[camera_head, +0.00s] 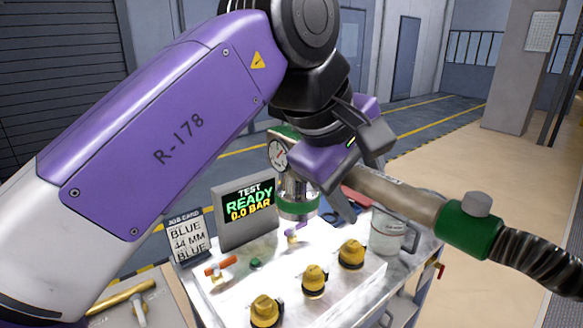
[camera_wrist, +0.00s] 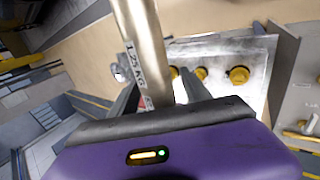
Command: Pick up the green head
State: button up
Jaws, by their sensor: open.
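The green head has a tan tube (camera_head: 400,197) with a green collar (camera_head: 470,230) at its right end. A silver coupling with a green ring (camera_head: 298,207) and a round gauge (camera_head: 277,153) show at its left. The join between tube and coupling is hidden behind my gripper. My gripper (camera_head: 360,180) is open, with its fingers about the tube's left part. In the wrist view, the tube (camera_wrist: 146,48), labelled 1.25 KG, runs between the two open fingers of my gripper (camera_wrist: 160,85). I cannot tell whether either finger touches it.
A dark ribbed hose (camera_head: 540,262) leaves the collar to the right. Below is a metal bench (camera_head: 375,295) with several yellow-capped ports (camera_head: 313,280), a READY display (camera_head: 248,205) and a job card (camera_head: 187,238). A clear container (camera_head: 388,235) stands close beneath the tube. Open floor lies to the right.

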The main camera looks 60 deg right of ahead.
grip_shut()
dwell(1.4)
